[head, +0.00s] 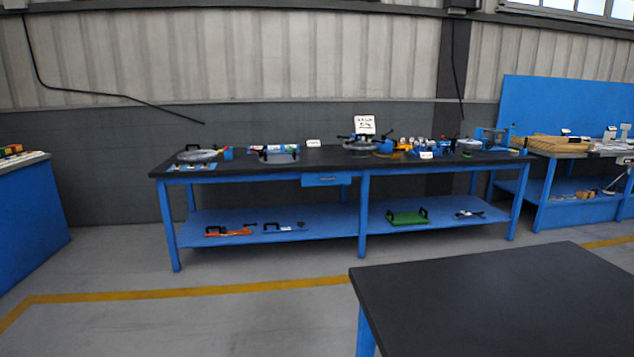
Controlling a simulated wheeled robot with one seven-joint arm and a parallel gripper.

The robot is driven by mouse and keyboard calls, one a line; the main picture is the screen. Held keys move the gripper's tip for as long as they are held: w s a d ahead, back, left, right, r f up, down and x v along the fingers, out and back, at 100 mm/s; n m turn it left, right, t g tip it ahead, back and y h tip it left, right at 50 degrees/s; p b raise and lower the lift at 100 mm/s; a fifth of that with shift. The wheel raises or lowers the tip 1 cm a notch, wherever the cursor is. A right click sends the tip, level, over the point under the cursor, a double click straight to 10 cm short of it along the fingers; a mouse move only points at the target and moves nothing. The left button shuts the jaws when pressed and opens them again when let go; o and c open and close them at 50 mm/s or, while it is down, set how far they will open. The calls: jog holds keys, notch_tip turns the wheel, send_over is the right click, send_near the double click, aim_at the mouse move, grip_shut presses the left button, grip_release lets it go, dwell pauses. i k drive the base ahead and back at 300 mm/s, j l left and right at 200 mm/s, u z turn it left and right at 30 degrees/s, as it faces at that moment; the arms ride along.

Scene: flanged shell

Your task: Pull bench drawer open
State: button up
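A long blue workbench (340,163) with a dark top stands against the wall in the middle of the head view. A small blue bench drawer (326,180) hangs under the top's front edge, a little left of the middle leg. Its front looks about level with the bench edge, and a small dark handle mark shows on it. At this distance I cannot tell whether it is fully closed. My gripper is not in view.
A dark-topped table (500,295) fills the lower right foreground. Tools and fixtures crowd the bench top. A lower shelf (330,222) holds several tools. A blue cabinet (30,215) stands at left. Grey floor (225,315) with a yellow line is clear before the bench.

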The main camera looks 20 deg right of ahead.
aim_at(312, 177)
jog(key=i+j+u, duration=0.25)
jog(key=i+j, duration=0.2)
jog(key=j, duration=0.25)
jog(key=i+j+u, duration=0.2)
jog(key=i+j, duration=0.3)
jog(key=i+j+z, duration=0.1)
jog(key=i, duration=0.3)
jog(key=i+j+z, duration=0.1)
jog(key=i+j, duration=0.25)
jog(key=i+l+z, duration=0.15)
jog(key=i+z, duration=0.25)
jog(key=i, duration=0.45)
jog(key=i+j+z, duration=0.15)
jog(key=i+z, duration=0.25)
jog(key=i, duration=0.4)
jog(key=i+z, duration=0.15)
jog(key=i, duration=0.8)
jog(key=i+j+z, duration=0.15)
jog(key=i, duration=0.8)
jog(key=i+l+u, duration=0.1)
jog(key=i+l, duration=0.15)
jog(key=i, duration=0.25)
jog(key=i+l, duration=0.25)
jog(key=i, duration=0.25)
jog(key=j+u, duration=0.05)
